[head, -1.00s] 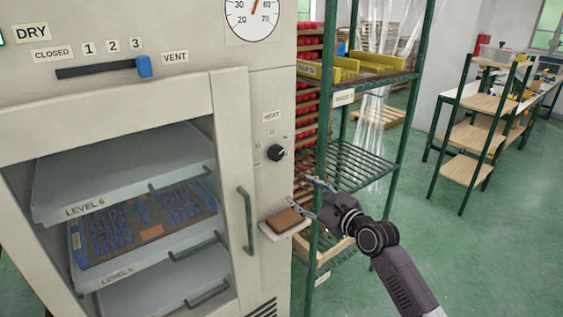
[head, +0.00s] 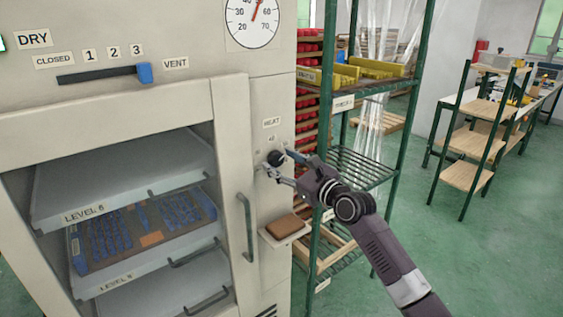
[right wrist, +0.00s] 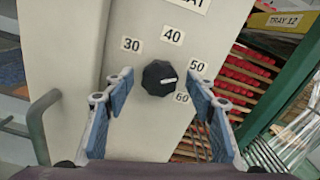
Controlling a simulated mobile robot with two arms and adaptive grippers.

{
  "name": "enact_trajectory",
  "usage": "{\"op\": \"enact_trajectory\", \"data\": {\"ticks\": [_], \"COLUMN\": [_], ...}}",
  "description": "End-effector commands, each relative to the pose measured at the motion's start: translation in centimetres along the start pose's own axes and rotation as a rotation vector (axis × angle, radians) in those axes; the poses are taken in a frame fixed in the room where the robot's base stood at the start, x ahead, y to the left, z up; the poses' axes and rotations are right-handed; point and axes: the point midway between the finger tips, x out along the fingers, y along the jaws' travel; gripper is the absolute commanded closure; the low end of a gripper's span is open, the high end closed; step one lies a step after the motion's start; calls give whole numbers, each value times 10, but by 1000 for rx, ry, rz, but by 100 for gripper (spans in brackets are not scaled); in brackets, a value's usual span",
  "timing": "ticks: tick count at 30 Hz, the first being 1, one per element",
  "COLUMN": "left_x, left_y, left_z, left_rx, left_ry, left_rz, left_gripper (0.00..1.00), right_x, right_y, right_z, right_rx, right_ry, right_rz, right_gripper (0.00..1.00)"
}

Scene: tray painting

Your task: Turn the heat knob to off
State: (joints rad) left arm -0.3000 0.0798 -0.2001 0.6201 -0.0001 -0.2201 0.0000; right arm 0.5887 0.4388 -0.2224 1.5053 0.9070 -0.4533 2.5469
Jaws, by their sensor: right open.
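The heat knob (head: 275,158) is a small black dial on the cabinet's right front panel, under the HEAT label (head: 271,122). In the right wrist view the knob (right wrist: 159,78) shows a white pointer mark directed right, between the 50 (right wrist: 197,66) and 60 labels. Labels 30 and 40 are also visible; no off label shows. My right gripper (head: 278,167) is at the knob in the head view. In the right wrist view its two blue-padded fingers (right wrist: 160,95) are spread apart, with the knob between and ahead of them. I cannot tell any contact. My left gripper is not in view.
The cabinet has an open front with several trays and a door handle (head: 247,228). A small shelf with a brown block (head: 286,225) juts out below the knob. A green rack (head: 327,130) stands close to the right. Free floor lies farther right.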

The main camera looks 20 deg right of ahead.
Motion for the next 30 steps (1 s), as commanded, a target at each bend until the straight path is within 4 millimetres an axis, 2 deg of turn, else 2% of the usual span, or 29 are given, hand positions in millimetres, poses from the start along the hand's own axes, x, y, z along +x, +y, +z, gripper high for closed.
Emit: {"op": "enact_trajectory", "data": {"ticks": [8,20,30], "left_x": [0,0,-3], "left_y": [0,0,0], "left_z": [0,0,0], "left_rx": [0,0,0], "left_ry": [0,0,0], "left_rz": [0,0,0], "left_gripper": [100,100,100], "right_x": [2,2,2], "right_y": [0,0,1], "right_z": [0,0,0], "right_rx": [0,0,-53], "right_ry": [-1,0,0], "right_rz": [0,0,0], "right_gripper": [49,91,91]}}
